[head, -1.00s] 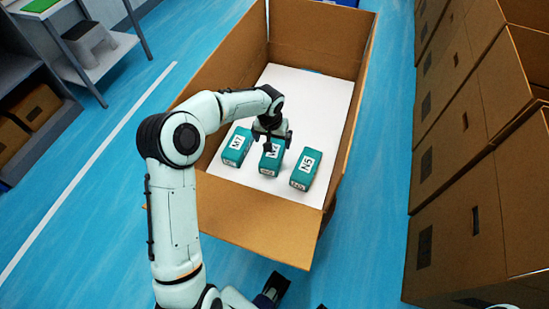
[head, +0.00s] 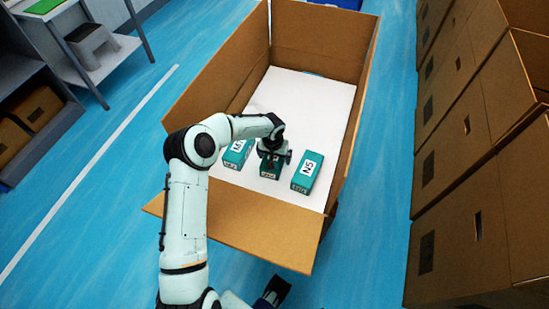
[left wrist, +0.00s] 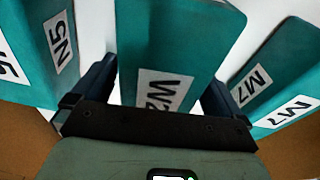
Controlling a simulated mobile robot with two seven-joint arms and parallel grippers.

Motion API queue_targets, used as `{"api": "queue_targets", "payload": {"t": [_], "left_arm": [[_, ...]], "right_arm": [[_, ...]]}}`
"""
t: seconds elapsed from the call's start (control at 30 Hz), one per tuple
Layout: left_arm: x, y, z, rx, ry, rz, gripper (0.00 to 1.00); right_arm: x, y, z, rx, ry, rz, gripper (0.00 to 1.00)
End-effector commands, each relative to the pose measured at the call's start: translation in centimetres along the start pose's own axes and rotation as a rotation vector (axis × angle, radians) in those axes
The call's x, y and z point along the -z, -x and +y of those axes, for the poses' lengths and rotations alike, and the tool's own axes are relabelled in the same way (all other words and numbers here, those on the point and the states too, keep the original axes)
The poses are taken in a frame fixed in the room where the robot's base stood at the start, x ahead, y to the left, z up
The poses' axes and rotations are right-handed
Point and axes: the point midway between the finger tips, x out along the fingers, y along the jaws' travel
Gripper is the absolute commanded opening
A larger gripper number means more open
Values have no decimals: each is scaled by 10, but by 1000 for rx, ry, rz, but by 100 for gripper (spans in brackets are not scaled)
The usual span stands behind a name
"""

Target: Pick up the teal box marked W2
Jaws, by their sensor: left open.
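The teal box marked W2 (head: 270,172) stands on the white floor of the open carton, between two other teal boxes. My left gripper (head: 273,150) is over it in the head view and hides most of its top. In the left wrist view the W2 box (left wrist: 172,45) lies between the two dark fingers of the left gripper (left wrist: 157,88), which are open with one on each side. I cannot tell whether the fingers touch it. A dark part at the bottom edge of the head view may belong to my right gripper (head: 275,291); its jaws do not show clearly.
The white floor (head: 305,100) behind the boxes is clear. Stacked cartons (head: 462,220) stand at right.

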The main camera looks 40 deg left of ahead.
Motion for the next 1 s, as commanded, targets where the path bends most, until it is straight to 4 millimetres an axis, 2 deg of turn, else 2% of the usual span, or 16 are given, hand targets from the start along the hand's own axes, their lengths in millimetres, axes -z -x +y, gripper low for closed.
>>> {"api": "queue_targets", "payload": {"t": [0.17, 0.2, 0.37, 0.4, 0.77, 0.87, 1.0], "left_arm": [[0, 0, 0, -1, 0, 1, 100], [0, 0, 0, -1, 0, 1, 97], [0, 0, 0, -1, 0, 1, 45], [0, 0, 0, -1, 0, 1, 39], [2, 7, 0, 0, 0, 4, 39], [4, 16, 1, -1, 1, 5, 39], [8, 43, 0, 1, 0, 8, 39]], "right_arm": [[0, 0, 0, 0, 0, 0, 0], [0, 0, 0, 0, 0, 0, 0], [0, 0, 0, 0, 0, 0, 0], [0, 0, 0, 0, 0, 0, 0], [0, 1, 0, 0, 0, -1, 0], [-1, 1, 0, 0, 0, -2, 0], [-2, 3, -1, -1, 0, -5, 0]]}}
